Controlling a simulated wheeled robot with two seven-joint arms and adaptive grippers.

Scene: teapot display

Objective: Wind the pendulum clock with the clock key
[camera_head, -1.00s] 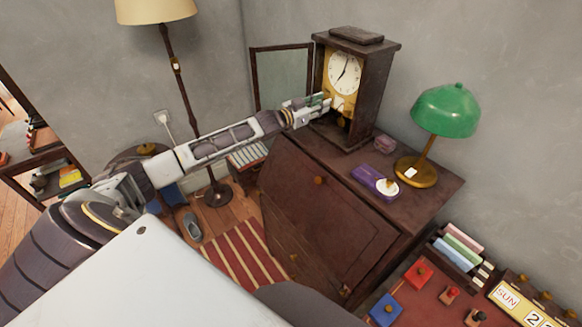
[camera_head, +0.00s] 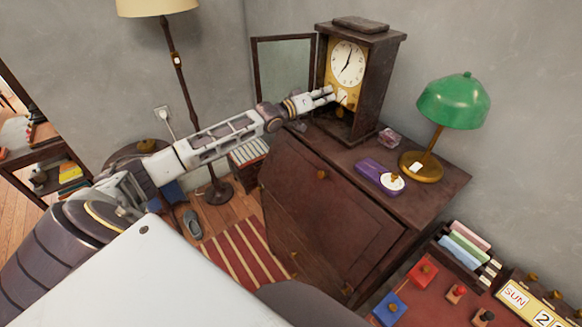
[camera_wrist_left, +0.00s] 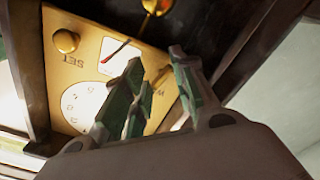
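The pendulum clock (camera_head: 383,68) stands upright on the dark wooden desk, with its white round dial facing left. My left gripper (camera_head: 330,95) is at the clock's front, below the dial. In the left wrist view its green-padded fingers (camera_wrist_left: 162,95) are apart, close over the clock's brass plate (camera_wrist_left: 92,22). A brass knob (camera_wrist_left: 66,40) marked SET and a small gauge with a red needle (camera_wrist_left: 116,50) show on that plate. The fingers cover part of the plate and its other lettering. I cannot make out the clock key. My right gripper is not in view.
The desk (camera_head: 440,190) also bears a green lamp (camera_head: 455,100), a purple box (camera_head: 368,172) and a small pinkish object (camera_head: 388,138), right of the clock. A framed panel (camera_head: 284,72) stands behind my left arm. A floor lamp (camera_head: 180,75) stands left.

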